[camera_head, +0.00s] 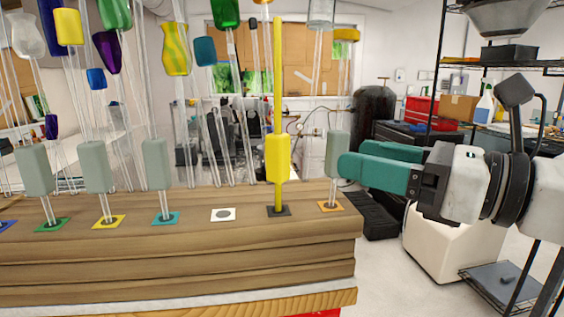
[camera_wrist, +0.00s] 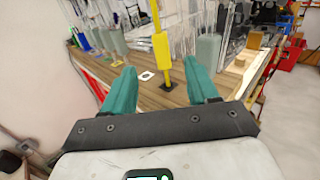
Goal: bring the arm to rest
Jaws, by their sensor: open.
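My gripper (camera_head: 353,157) has two teal fingers and reaches in from the right in the head view, at the right end of the wooden bench (camera_head: 180,265). In the wrist view my gripper (camera_wrist: 160,70) is open, with its fingers spread wide and nothing between their tips. A yellow rod with a thick yellow grip block (camera_head: 278,158) stands upright on a black square, left of the fingers and apart from them. In the wrist view the yellow rod (camera_wrist: 162,55) shows beyond the gap between the fingers.
A clear rod with a grey-green block (camera_head: 338,154) stands on an orange square close to my fingertips; touching cannot be told. More such rods stand leftward, and a white square (camera_head: 223,215) is empty. A shelf rack (camera_head: 500,65) is behind my arm.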

